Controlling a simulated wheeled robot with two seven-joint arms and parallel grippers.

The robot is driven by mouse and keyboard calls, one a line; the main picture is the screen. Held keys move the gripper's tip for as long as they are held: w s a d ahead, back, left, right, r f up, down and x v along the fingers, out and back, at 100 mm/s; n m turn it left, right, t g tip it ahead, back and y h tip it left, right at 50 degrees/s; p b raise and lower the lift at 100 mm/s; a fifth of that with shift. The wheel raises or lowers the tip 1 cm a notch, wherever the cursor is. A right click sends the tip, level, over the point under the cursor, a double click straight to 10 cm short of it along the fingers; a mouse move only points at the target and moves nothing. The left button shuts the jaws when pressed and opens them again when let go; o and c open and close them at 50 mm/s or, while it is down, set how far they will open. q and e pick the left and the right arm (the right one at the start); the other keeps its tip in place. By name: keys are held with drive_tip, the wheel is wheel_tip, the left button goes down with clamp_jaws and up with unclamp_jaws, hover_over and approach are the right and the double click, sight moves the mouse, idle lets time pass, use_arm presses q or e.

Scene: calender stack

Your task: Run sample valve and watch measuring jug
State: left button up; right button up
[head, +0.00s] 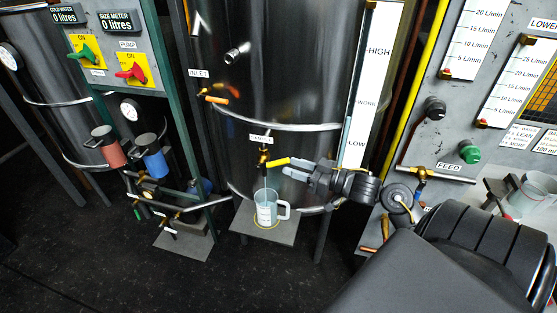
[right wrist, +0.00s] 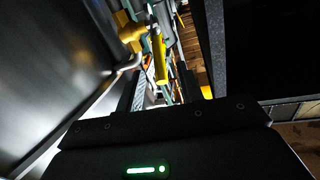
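The sample valve (head: 263,157) is a brass tap under a small label on the front of the dark tank. Its yellow lever (head: 279,162) points to the right; it also shows in the right wrist view (right wrist: 159,58). The clear measuring jug (head: 266,209) stands upright below the valve inside a yellow ring on a grey plate. A thin pale line runs from the spout down towards the jug; its liquid level is too small to read. My right gripper (head: 292,168) has its fingers apart beside the lever's end. My left gripper is out of view.
A level scale (head: 372,75) marked HIGH, WORK and LOW stands right of the tank (head: 270,60). Green (head: 86,53) and red (head: 131,73) switches are on the left panel. Another clear jug (head: 531,193) is at the right. Dark floor is open at lower left.

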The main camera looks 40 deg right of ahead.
sight(278, 162)
drive_tip(key=p+x, duration=0.1)
drive_tip(key=x, duration=0.4)
drive_tip(key=shift+w+a, duration=0.15)
drive_tip(key=shift+w, duration=0.15)
drive_tip(key=shift+c, duration=0.5)
clamp_jaws()
